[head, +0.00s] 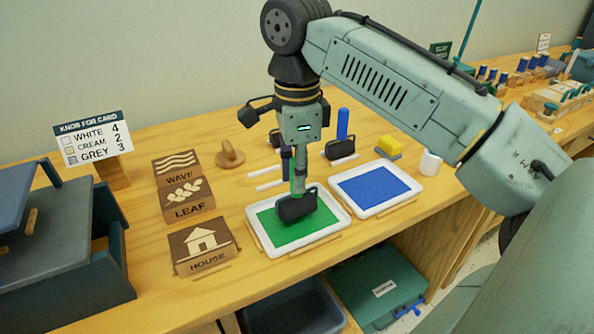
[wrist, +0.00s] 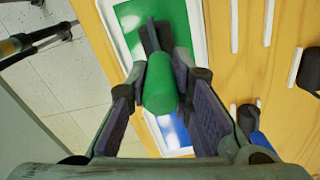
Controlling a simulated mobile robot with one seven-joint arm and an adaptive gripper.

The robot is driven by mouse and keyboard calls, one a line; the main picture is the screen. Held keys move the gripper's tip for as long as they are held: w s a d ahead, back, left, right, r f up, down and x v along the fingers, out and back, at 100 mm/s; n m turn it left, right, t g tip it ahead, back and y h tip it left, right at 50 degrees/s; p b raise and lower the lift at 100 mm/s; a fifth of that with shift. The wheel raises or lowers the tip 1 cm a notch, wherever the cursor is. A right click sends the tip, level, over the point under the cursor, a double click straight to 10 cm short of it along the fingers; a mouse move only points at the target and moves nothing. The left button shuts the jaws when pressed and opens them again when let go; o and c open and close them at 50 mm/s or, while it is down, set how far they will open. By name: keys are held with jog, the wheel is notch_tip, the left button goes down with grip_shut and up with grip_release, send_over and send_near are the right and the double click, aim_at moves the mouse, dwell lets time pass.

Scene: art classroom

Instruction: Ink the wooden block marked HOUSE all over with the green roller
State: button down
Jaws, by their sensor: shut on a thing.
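My gripper (head: 293,165) is above the tray with green ink (head: 335,229), shut on the upright green handle (head: 299,185) of the green roller. The roller's dark drum (head: 297,206) is down at the green ink; I cannot tell if it touches. In the wrist view the green handle (wrist: 160,88) sits between the fingers. The HOUSE block (head: 201,248), brown with a pale house picture, lies face up left of the green tray. No green shows on its face.
A blue ink tray (head: 375,189) is right of the green one. LEAF (head: 186,200) and WAVE (head: 177,167) blocks lie behind HOUSE. A wooden knob (head: 230,154), a roller with a blue handle (head: 342,130) and a white cup (head: 431,163) stand farther back. A dark press (head: 60,240) is at left.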

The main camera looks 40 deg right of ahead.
jog(key=shift+f, duration=0.6)
dwell(1.6)
jog(key=shift+r, duration=0.1)
jog(key=shift+r+p, duration=3.15)
jog(key=shift+r, duration=0.3)
